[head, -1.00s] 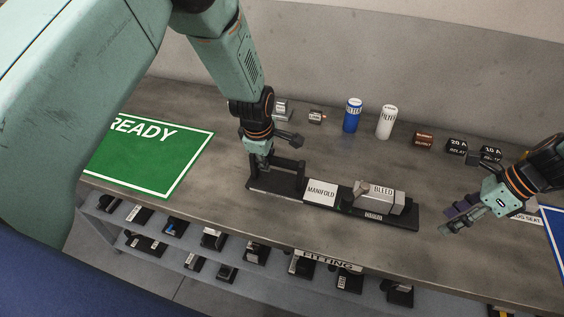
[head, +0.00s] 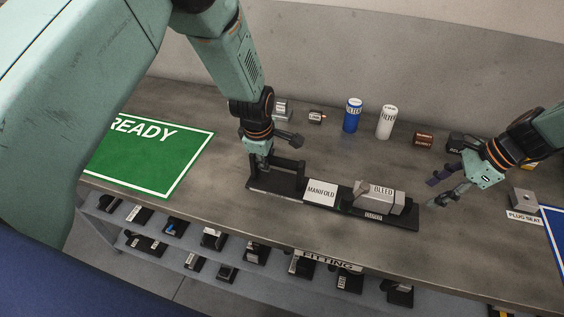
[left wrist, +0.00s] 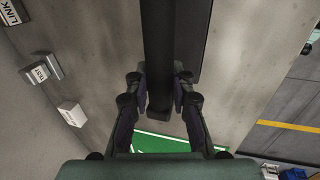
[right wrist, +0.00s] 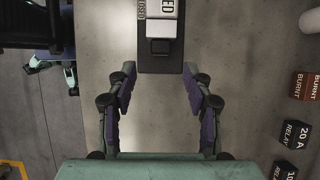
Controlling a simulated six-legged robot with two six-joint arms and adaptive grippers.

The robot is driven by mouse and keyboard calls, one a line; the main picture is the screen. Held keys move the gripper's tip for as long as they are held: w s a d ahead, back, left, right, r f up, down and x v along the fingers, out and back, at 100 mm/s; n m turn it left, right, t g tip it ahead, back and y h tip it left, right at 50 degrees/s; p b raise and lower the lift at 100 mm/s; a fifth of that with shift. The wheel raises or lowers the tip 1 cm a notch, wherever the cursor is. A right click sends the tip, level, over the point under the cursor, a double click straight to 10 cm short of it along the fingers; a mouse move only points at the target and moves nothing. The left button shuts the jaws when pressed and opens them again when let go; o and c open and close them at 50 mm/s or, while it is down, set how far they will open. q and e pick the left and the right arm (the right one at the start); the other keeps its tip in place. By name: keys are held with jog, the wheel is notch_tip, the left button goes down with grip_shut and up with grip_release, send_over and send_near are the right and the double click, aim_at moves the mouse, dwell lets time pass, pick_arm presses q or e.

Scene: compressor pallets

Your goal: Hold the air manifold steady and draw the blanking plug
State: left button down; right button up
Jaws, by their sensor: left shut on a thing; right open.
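The air manifold (head: 320,192) is a long black base with a white MANIFOLD label, lying on the bench. My left gripper (head: 265,165) is shut on the black bar handle at its left end; the left wrist view shows the bar (left wrist: 158,50) between the fingers. A grey block labelled BLEED (head: 382,199) sits on the right part of the base. My right gripper (head: 434,193) is open and empty just off the base's right end. In the right wrist view, a small dark square piece (right wrist: 160,47), possibly the blanking plug, sits ahead of the open fingers.
A grey plug seat (head: 523,200) stands at the right beside a blue mat. A green READY mat (head: 150,155) lies at the left. Blue (head: 352,115) and white (head: 386,122) filter cans and small blocks line the back. Bench in front of the manifold is clear.

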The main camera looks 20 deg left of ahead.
jog(key=shift+x, duration=3.6)
jog(key=shift+c, duration=0.2)
grip_shut()
jog(key=shift+d, duration=0.1)
jog(key=shift+d, duration=2.9)
